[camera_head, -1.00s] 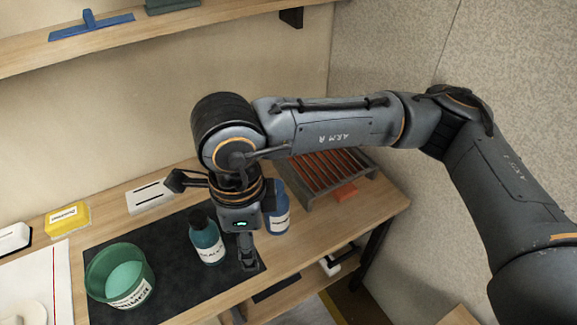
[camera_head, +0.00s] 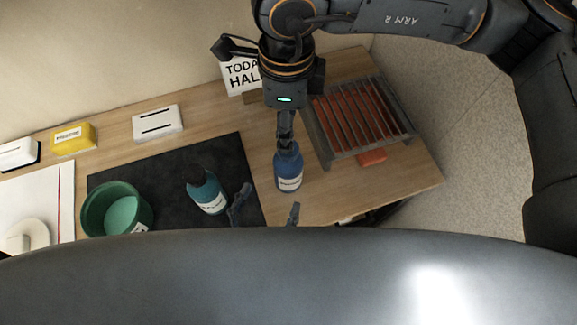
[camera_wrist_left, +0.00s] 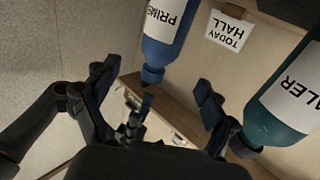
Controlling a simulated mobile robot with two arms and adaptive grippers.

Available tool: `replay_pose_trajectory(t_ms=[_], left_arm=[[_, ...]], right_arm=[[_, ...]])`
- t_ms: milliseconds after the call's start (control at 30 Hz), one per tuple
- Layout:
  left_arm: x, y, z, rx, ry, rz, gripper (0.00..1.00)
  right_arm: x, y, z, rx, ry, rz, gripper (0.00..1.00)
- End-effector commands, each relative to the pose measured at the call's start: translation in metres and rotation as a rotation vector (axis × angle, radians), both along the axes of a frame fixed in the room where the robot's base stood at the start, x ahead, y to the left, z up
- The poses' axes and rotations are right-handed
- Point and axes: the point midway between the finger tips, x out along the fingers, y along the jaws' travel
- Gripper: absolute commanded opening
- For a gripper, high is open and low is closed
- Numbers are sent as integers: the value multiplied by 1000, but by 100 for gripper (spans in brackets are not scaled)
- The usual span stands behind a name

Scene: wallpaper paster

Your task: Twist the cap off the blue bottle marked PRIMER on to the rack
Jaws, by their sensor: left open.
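The blue PRIMER bottle (camera_head: 289,170) stands upright on the wood table. In the left wrist view it appears inverted (camera_wrist_left: 165,30), its cap (camera_wrist_left: 152,75) between the directions of my left fingers. My left gripper (camera_head: 267,206) is open and empty in front of the bottle, one fingertip to each side; it also shows in the left wrist view (camera_wrist_left: 157,88). My right gripper (camera_head: 286,142) points down at the bottle's top and hides the cap in the head view; whether it grips is unclear.
A teal bottle with a black cap (camera_head: 207,192) stands on the black mat (camera_head: 165,175), close to my left finger. A green tub (camera_head: 92,205) is farther left. A TODAY HALL sign (camera_head: 240,76) stands behind. A red block (camera_head: 372,157) lies by the rack. My grey arm covers the front.

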Motion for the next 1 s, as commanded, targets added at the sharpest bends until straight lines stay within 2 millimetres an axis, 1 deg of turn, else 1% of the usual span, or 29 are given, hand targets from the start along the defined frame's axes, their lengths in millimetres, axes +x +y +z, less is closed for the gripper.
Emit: replay_pose_trajectory(t_ms=[33,200,400,500,667,900,933,967,1000], left_arm=[[11,-4,2,-3,-6,1,85],[42,-17,2,-2,-5,1,85],[70,-29,1,-1,-2,0,85],[79,-32,1,-1,-2,0,85],[84,-35,0,-1,1,-1,85],[85,-35,0,0,1,-1,85],[85,-35,0,0,1,-1,81],[85,-35,0,0,1,-1,75],[85,-35,0,0,1,-1,66]], right_arm=[[0,0,0,0,0,0,57],[0,0,0,0,0,-1,57],[0,0,0,0,0,-1,57],[0,0,0,0,0,-1,57],[0,0,0,0,0,0,57],[0,0,0,0,0,0,57],[0,0,0,0,0,0,57],[0,0,0,0,0,0,57],[0,0,0,0,0,0,57]])
